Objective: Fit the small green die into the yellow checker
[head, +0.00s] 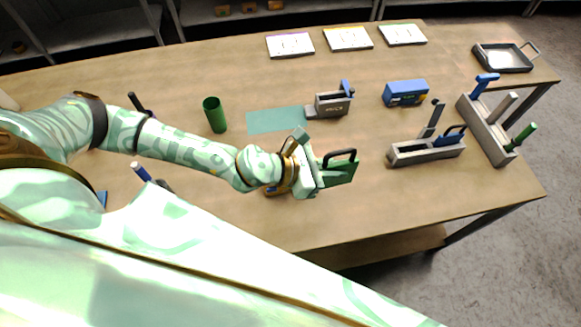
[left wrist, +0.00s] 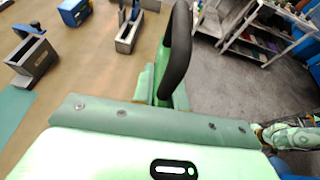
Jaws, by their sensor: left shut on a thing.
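My left gripper (head: 312,168) is shut on a green die (head: 339,172) with a black loop handle, held above the middle of the table near its front. In the left wrist view the die (left wrist: 144,84) shows partly behind the gripper, with its black handle (left wrist: 177,50) rising up. The gripper hides much of the die. The likely yellow checker (head: 348,38) is a white plate with a yellow edge at the back of the table, apart from the die. My right gripper does not show clearly in either view.
A purple-edged plate (head: 290,45) and a green-edged plate (head: 403,34) flank the yellow-edged one. Grey holders (head: 425,151) with tools, a blue box (head: 405,93) and a black tray (head: 502,58) stand at the right. A green cup (head: 215,114) stands left of a green mat (head: 272,121).

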